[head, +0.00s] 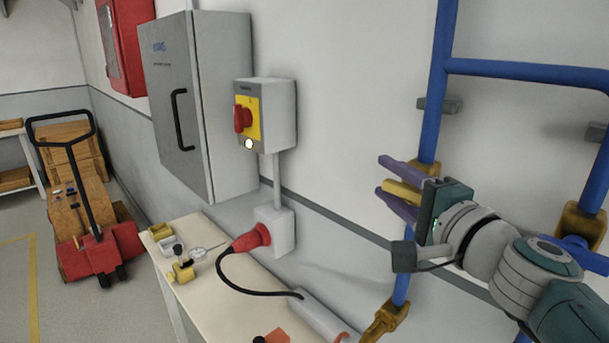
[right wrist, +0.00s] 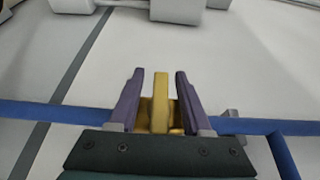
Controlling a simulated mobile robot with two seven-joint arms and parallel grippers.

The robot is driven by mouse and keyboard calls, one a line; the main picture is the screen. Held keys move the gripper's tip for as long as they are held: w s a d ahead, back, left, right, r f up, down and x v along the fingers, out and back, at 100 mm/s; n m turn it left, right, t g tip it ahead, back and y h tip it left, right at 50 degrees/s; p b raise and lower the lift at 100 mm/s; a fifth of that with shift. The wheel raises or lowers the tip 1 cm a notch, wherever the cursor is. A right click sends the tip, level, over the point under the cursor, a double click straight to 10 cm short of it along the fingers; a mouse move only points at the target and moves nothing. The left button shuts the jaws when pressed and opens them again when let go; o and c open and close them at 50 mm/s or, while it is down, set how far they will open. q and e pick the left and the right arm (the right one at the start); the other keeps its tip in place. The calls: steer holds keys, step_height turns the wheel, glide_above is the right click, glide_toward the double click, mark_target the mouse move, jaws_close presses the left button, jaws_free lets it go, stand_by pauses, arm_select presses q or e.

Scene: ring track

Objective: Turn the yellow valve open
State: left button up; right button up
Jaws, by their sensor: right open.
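The yellow valve's lever (head: 402,192) is a flat bar beside the left upright blue pipe, in front of a brass-coloured valve body (head: 427,168). My right gripper (head: 383,177) has purple fingers, one on each side of the lever. In the right wrist view the lever (right wrist: 161,92) stands between the fingers of the open gripper (right wrist: 159,74), with a narrow gap showing on both sides. The gripper partly hides the valve body and the lever's root. My left gripper is in neither view.
The blue pipe (head: 440,60) frame stands off the wall. A blue-handled valve (head: 575,246) is at the right. A workbench (head: 215,290) with small parts and a red plug (head: 250,238) is left of the pipe. A grey cabinet (head: 165,100) and red-knob switch box (head: 283,115) hang above.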

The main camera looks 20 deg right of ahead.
jaws_close()
stand_by(0.4)
